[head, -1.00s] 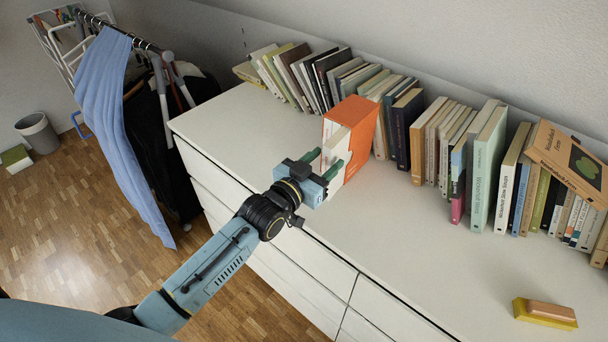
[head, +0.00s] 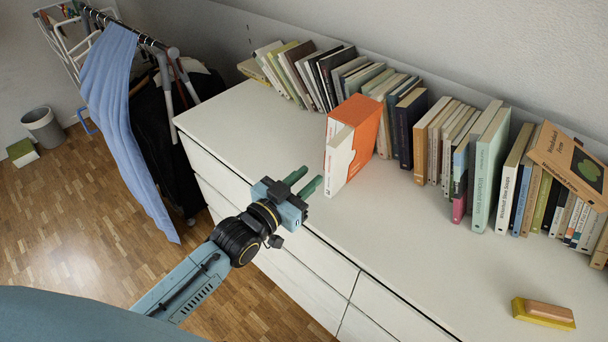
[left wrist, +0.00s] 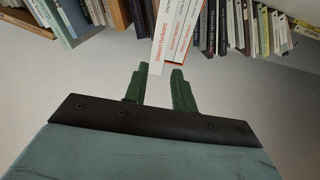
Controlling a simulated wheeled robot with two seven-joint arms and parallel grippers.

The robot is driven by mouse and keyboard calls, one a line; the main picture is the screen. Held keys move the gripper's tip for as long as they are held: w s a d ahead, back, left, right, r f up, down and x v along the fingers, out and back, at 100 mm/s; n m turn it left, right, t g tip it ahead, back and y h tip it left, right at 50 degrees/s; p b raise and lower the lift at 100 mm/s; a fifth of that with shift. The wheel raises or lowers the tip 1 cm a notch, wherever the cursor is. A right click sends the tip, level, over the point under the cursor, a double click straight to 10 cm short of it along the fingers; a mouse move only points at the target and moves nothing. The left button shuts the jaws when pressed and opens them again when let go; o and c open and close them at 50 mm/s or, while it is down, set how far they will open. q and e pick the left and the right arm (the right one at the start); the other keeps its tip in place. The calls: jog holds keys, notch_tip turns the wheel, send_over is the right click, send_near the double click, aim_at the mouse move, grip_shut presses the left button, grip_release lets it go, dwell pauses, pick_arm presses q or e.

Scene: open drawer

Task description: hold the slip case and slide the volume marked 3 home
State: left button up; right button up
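The orange slip case (head: 368,112) stands upright on the white dresser top, with white volumes in its open side. One white volume (head: 339,158) faces my left gripper and juts out of the case. In the left wrist view, several white spines with red lettering show, and the leftmost volume (left wrist: 161,38) reaches closest to my fingers. The volume numbers are too small to read. My left gripper (head: 305,179) is open and empty, apart from the volumes and in front of them. Its green fingers (left wrist: 159,69) also show parted in the left wrist view. My right gripper is out of view.
A row of books (head: 442,140) stands along the wall behind the case. A yellow and tan block (head: 544,312) lies at the right front of the dresser top (head: 420,235). The top is clear left and right of the case. A clothes rack with a blue cloth (head: 115,110) stands at left.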

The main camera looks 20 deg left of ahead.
aim_at(331, 146)
pick_arm(q)
jog(key=r+m+p, duration=0.2)
jog(key=p, duration=0.2)
jog(key=s+r+m+p, duration=0.1)
jog(key=r+m+p, duration=0.1)
jog(key=m+p, duration=0.1)
jog(key=shift+m+p, duration=0.3)
jog(key=shift+p, duration=0.45)
grip_shut()
jog(key=shift+m, duration=0.6)
jog(key=b+x, duration=0.1)
jog(key=x, duration=0.3)
jog(key=shift+w+f, duration=0.15)
jog(key=shift+w, duration=0.05)
jog(key=shift+b+x, duration=0.4)
jog(key=shift+x, duration=0.35)
